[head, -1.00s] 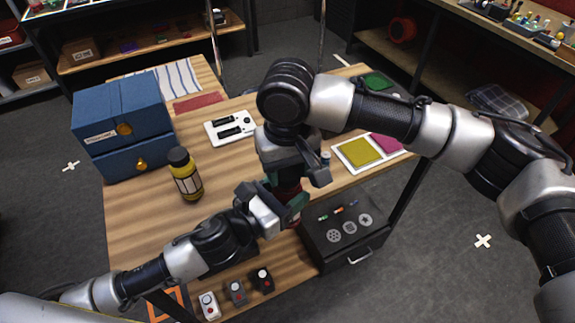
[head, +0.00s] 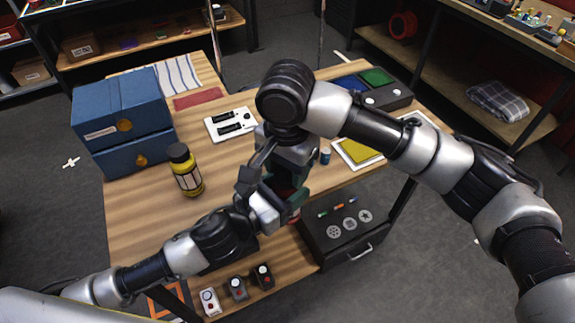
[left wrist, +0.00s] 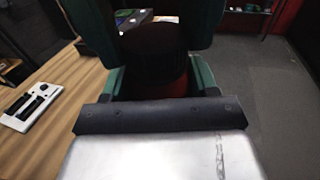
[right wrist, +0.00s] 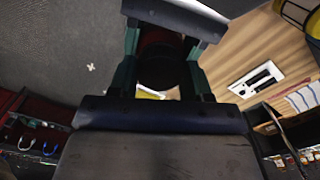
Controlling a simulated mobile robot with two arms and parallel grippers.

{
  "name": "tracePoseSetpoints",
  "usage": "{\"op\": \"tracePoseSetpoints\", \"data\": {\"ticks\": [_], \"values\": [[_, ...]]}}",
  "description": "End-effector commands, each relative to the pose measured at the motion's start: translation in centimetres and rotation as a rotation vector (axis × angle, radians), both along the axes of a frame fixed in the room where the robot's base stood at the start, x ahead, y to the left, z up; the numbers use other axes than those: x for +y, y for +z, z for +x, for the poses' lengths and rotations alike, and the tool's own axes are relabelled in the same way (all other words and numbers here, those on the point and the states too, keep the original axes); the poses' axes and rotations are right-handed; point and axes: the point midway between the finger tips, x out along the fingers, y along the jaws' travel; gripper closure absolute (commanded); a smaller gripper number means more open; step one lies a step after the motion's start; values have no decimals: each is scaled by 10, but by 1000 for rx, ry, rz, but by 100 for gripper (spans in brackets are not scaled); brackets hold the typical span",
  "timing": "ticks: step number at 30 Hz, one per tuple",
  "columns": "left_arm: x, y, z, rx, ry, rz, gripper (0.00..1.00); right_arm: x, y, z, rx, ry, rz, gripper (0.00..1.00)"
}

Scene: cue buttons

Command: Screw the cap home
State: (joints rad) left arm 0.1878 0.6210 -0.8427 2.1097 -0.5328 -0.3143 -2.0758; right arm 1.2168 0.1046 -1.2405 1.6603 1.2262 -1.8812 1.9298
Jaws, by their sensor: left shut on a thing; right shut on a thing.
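A red bottle (head: 291,184) is mostly hidden between my two grippers in the head view. My left gripper (head: 283,206) is shut on it from the lower left. The dark round cap (left wrist: 152,42) sits above the red body in the left wrist view. My right gripper (head: 284,172) comes from above and is shut on the cap. In the right wrist view the cap (right wrist: 160,68) lies between the green fingers, with dark red beside it. The seam between cap and bottle is hidden, so I cannot tell how tight it is.
A yellow bottle with a black lid (head: 186,170) and blue drawer boxes (head: 125,120) stand at the left. A white device (head: 231,124) lies behind my grippers. A black drawer unit (head: 345,235) is at the right front. Several small button boxes (head: 238,288) sit below.

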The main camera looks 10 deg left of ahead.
Motion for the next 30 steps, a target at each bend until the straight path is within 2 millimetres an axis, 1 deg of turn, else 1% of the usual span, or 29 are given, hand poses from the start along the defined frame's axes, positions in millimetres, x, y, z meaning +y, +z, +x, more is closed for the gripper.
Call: {"op": "tracePoseSetpoints", "data": {"ticks": [1,6,9,12,16,24,25,27,30], "values": [[0,0,0,-1,-1,0,100,1,0,-1,4,-117,4,73],[0,0,0,-1,-1,1,100,2,-1,0,3,-562,3,73],[-1,0,0,-1,-2,1,100,1,0,0,0,-782,3,73],[-1,0,-1,-1,-2,1,100,1,0,1,-3,-928,2,73],[-1,0,-1,-1,-2,1,100,1,0,1,-3,-1017,2,73],[-1,0,-1,-1,-3,1,100,1,0,1,-4,-1027,3,73],[-1,0,-1,-1,-3,1,100,1,0,1,-4,-1027,3,50],[-1,0,-1,-1,-3,0,100,1,0,1,-4,-1026,3,39],[-1,0,-1,-1,-3,0,100,1,0,1,-4,-1026,3,26]]}}
